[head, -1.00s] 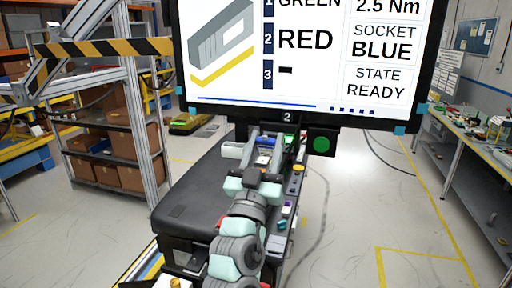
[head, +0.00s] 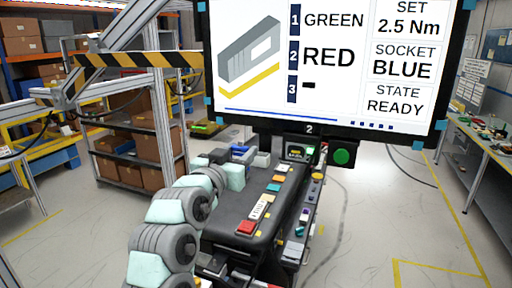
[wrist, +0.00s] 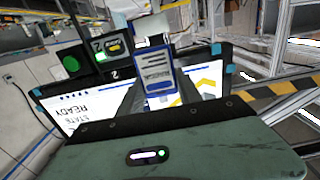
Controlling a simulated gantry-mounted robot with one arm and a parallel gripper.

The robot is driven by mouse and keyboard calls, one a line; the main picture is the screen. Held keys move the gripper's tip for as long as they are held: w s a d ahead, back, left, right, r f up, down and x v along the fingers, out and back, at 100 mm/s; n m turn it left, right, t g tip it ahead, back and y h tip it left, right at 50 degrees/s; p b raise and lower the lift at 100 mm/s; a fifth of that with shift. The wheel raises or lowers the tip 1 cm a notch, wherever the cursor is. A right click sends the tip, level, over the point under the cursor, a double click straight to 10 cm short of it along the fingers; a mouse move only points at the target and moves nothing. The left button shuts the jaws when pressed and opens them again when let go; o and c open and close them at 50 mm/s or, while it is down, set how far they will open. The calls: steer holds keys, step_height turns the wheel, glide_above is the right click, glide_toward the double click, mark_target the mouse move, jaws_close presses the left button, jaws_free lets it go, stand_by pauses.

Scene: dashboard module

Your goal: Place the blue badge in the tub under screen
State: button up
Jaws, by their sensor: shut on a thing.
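A blue badge (wrist: 158,75) with a white label panel stands upright between the fingers of my gripper (wrist: 155,98) in the wrist view. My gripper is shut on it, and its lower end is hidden. In the head view, my gripper is at the far left end of the black dashboard module (head: 228,226), small and partly hidden by my own wrist. The large screen (head: 335,55) stands behind the module. Under it is a small dark housing (head: 297,153) with a green-lit part; I cannot tell whether this is the tub.
A red block (head: 246,227), a white labelled strip (head: 260,207) and several small coloured parts lie along the module. A green round button (head: 342,157) sits below the screen. Shelving with cardboard boxes (head: 122,170) stands at left, a workbench (head: 478,150) at right.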

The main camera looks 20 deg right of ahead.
steer(key=p+x, duration=0.3)
steer(key=x, duration=0.9)
steer(key=shift+w+d+f+p, duration=0.1)
steer(key=shift+f+p, duration=0.8)
steer(key=shift+f, duration=0.8)
steer(key=shift+f, duration=0.1)
steer(key=shift+f+b, duration=0.1)
steer(key=shift+b, duration=0.2)
steer(key=o, duration=1.3)
steer(key=shift+o, duration=0.2)
